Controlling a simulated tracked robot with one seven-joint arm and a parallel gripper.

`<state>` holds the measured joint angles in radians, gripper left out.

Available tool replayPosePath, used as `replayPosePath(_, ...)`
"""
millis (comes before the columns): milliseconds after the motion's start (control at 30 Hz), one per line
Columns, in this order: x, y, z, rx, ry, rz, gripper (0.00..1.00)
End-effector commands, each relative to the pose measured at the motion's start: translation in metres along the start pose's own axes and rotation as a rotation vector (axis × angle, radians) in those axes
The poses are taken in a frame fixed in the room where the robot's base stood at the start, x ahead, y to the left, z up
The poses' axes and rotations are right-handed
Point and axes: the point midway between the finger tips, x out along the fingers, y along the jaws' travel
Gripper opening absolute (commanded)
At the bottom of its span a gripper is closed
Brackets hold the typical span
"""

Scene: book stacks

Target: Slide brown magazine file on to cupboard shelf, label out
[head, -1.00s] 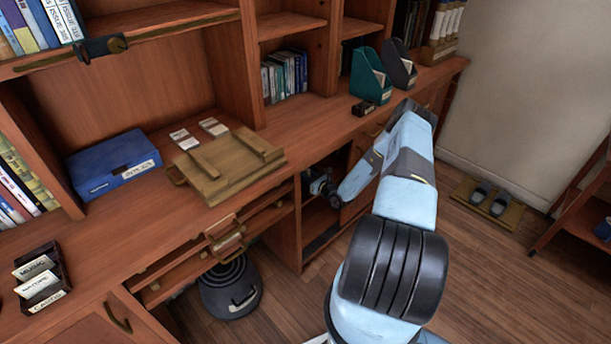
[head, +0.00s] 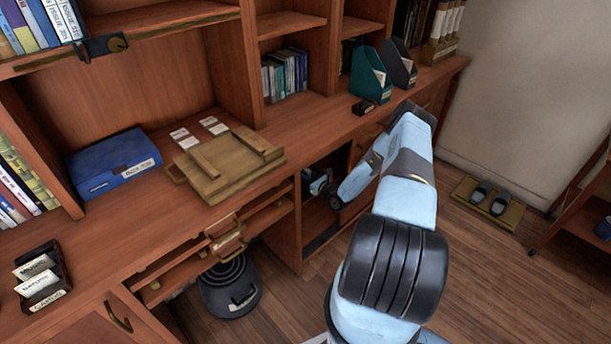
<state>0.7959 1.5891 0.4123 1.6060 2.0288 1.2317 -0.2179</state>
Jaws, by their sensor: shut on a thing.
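The cupboard (head: 321,238) is an open dark compartment under the counter, right of the drawers. My arm bends down to its opening, and the end of the arm passes inside behind the left upright panel (head: 285,230). The jaws of my gripper are hidden there. I cannot make out the brown magazine file or its label in the head view. The shelf inside is mostly hidden by shadow and my arm.
On the counter stand a teal magazine file (head: 368,72), a dark grey one (head: 399,65), a wooden board (head: 225,168) and a blue box (head: 113,163).

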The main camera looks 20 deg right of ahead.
Motion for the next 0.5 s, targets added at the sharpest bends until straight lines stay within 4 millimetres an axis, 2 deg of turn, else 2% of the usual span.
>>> replayPosePath(133, 0.0007, -0.0002, -0.0001, -0.001, -0.003, 0.0, 0.0)
replayPosePath(167, 0.0007, -0.0003, 0.0, -0.001, -0.003, 0.0, 0.32)
replayPosePath(433, 0.0003, -0.0001, -0.0007, 0.0, -0.001, 0.0, 0.58)
replayPosePath(500, 0.0002, 0.0, -0.0008, 0.0, -0.001, 0.0, 0.6)
